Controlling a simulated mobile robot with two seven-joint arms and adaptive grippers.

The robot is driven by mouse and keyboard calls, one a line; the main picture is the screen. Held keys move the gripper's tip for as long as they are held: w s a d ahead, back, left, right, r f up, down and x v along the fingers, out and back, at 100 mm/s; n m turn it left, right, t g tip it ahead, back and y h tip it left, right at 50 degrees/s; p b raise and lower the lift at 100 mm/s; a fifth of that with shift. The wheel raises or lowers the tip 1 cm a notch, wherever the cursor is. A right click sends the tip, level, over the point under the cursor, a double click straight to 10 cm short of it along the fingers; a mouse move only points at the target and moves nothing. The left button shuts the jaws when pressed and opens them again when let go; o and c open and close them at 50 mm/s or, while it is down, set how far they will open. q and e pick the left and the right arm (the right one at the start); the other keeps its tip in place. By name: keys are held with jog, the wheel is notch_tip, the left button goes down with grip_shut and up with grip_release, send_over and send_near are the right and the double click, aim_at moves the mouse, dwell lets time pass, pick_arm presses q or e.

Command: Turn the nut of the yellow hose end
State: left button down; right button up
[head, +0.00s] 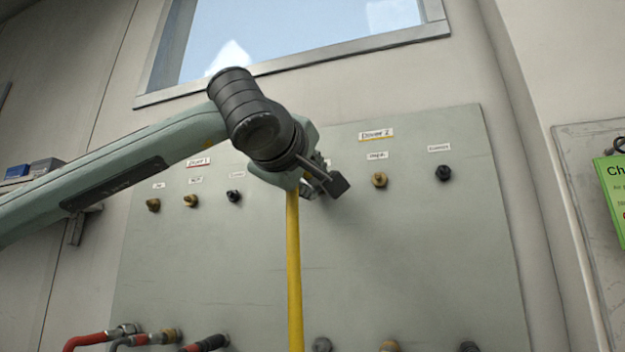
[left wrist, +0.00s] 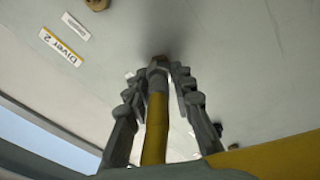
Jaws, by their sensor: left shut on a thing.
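The yellow hose (head: 293,270) hangs down in front of the grey panel from my left gripper (head: 322,182). In the left wrist view the yellow hose end (left wrist: 155,128) runs between the two fingers to a grey metal nut (left wrist: 158,63) near the panel face. My left gripper (left wrist: 160,75) is shut on that nut, one finger on each side. In the head view the wrist and fingers hide the nut and the port behind it, left of the other Diver 2 fittings. My right gripper is not in view.
The grey panel (head: 420,260) carries brass fittings (head: 379,180) and dark fittings (head: 443,173) under labels. Red hoses (head: 90,340) and several other fittings line its lower edge. A window (head: 300,40) is above; a green sign (head: 612,195) is at right.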

pick_arm(q)
jog(key=shift+s+d+f, duration=0.1)
jog(key=shift+s+f, duration=0.05)
dwell(0.3)
jog(key=c, duration=1.7)
grip_release()
jog(key=o, duration=0.4)
jog(key=shift+s, duration=0.1)
jog(key=r+v, duration=0.1)
jog(key=v, duration=1)
jog(key=shift+s+a+f, duration=0.2)
jog(key=shift+s+f, duration=0.2)
